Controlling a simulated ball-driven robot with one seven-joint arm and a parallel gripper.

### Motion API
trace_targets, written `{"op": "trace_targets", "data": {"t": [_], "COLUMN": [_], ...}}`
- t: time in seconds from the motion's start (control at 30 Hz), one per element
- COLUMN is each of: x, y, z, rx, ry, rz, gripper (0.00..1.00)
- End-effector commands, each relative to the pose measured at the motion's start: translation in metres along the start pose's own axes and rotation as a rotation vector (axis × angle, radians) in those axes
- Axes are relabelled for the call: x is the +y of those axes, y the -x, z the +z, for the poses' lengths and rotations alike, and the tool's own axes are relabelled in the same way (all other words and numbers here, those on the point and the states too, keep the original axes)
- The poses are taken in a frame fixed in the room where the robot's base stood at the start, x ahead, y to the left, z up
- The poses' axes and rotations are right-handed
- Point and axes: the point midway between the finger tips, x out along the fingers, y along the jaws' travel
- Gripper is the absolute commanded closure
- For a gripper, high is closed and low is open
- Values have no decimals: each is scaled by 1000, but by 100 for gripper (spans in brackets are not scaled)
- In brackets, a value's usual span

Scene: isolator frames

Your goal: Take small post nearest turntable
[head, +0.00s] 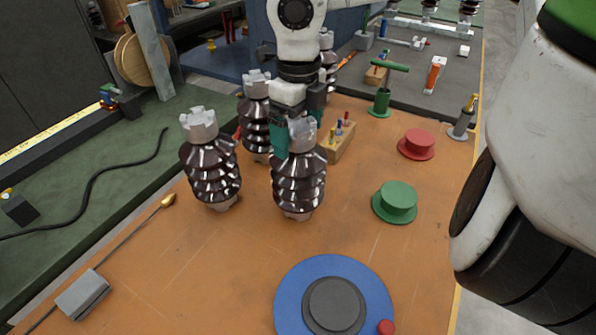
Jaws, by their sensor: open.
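The turntable (285,301), a blue disc with a dark grey centre, lies at the bottom of the head view. The nearest post to it is a brown ribbed insulator (298,187) with a pale metal cap, upright on the orange table. My gripper (298,132) is over this post's top, pointing down and open. A teal finger pad is at the cap's left; the other finger is partly hidden. I cannot tell whether the fingers touch the cap. Similar posts stand at the left (210,165), behind (256,120) and farther back, partly hidden by my arm (328,60).
A wooden block with coloured pegs (341,145) stands close behind the post. A green spool (396,202), a red spool (416,144) and a green T-handle (380,90) are to the right. A grey block with a rod (83,294) lies front left. The orange tabletop (200,255) is clear between.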

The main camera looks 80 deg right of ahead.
Motion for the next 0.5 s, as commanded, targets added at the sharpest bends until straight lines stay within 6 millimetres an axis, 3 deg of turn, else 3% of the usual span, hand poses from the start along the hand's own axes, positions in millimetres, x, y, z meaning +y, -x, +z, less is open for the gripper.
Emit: {"op": "trace_targets", "data": {"t": [0.13,0.37,0.5], "x": [0,0,0], "y": [-13,-15,-14], "z": [0,0,0], "rx": [0,-1,-1], "ry": [1,1,1], "rz": [0,0,0], "gripper": [1,1,13]}}
